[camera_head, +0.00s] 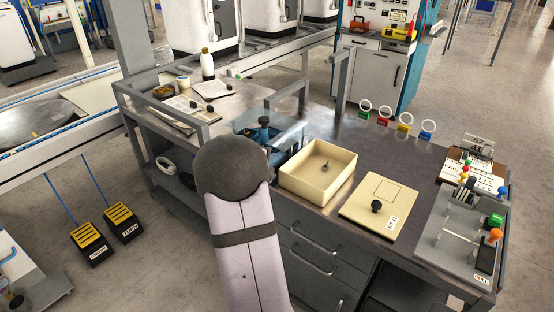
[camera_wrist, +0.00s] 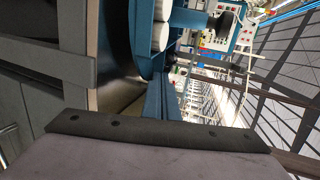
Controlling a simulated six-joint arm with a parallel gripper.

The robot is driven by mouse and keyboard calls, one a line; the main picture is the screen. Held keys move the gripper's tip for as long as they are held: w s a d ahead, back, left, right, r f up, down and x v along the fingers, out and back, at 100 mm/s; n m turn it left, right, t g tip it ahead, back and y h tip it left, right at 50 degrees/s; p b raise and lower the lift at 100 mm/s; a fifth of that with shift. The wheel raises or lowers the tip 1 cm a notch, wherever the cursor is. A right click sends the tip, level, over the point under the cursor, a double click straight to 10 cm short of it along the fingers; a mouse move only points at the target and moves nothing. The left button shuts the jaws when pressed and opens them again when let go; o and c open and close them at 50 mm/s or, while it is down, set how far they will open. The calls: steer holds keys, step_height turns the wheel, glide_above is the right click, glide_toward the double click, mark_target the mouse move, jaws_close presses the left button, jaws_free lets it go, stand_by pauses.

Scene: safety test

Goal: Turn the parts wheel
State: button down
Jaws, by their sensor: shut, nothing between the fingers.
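A blue device with a black knob on top (camera_head: 264,121) stands on the bench behind my arm in the head view. My arm covers part of it, and I cannot tell for sure that it is the parts wheel. In the wrist view a blue rounded part (camera_wrist: 145,45) with a pale cylinder and a dark knob (camera_wrist: 225,20) shows close up. My gripper (camera_wrist: 160,132) is the pale body with a dark bolted edge low in the wrist view, shut and empty. It appears close to the blue part; contact cannot be told. My arm hides it in the head view.
On the bench, right of my arm, are a cream tray (camera_head: 309,190) with a small item inside, a cream board (camera_head: 362,217) with a black knob, and a grey lever panel (camera_head: 450,245). A grey metal frame (camera_head: 345,75) stands behind. Several colored ring-topped blocks line the back edge.

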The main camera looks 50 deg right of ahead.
mark_target(263, 123)
steer(key=shift+a, duration=0.1)
stand_by(0.4)
